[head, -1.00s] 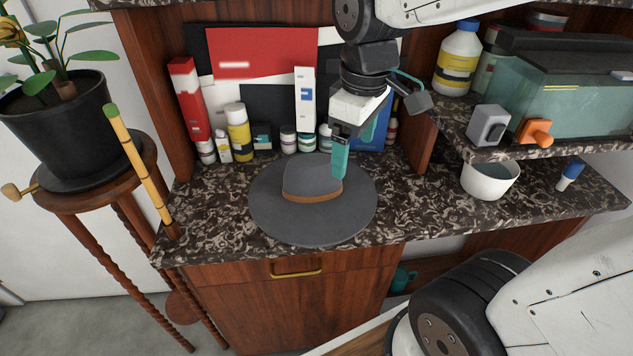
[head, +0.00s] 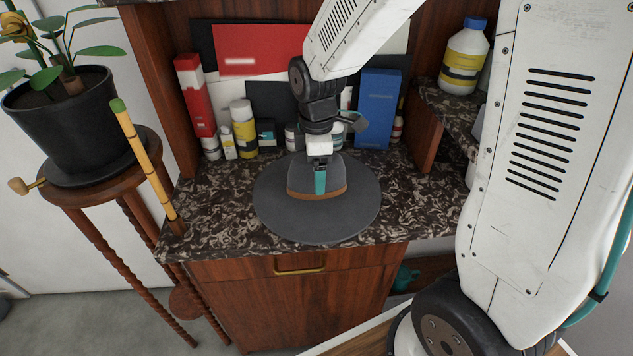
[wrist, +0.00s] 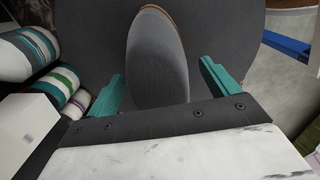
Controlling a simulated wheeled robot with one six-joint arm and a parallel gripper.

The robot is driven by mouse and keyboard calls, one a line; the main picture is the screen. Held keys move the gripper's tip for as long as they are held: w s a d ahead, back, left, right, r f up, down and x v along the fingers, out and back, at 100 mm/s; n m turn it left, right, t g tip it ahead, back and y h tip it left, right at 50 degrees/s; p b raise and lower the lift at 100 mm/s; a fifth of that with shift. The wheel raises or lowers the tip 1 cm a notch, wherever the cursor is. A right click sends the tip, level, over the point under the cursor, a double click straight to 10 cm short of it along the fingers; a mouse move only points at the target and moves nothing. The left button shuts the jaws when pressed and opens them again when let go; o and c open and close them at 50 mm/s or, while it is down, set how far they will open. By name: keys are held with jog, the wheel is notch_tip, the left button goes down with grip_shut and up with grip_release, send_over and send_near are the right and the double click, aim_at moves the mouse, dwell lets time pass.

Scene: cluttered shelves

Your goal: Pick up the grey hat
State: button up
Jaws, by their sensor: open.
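The grey hat (head: 275,215) has a wide flat brim and a crown with a brown band. It lies brim down on the dark patterned counter. My gripper (head: 320,182) is right at the crown in the head view, with one teal finger showing in front of it. In the wrist view the hat's crown (wrist: 158,60) stands between the two teal fingers of my gripper (wrist: 160,85). The fingers are apart, with a gap on each side of the crown. The far finger is hidden in the head view.
Bottles and jars, including a yellow-labelled bottle (head: 244,130), a red and white box (head: 194,98) and a blue box (head: 378,108), stand behind the hat. A potted plant (head: 65,110) on a stool is at left.

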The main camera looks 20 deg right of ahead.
jog(key=shift+f, duration=0.8)
jog(key=c, duration=1.2)
jog(key=shift+o, duration=0.2)
jog(key=shift+r, duration=0.1)
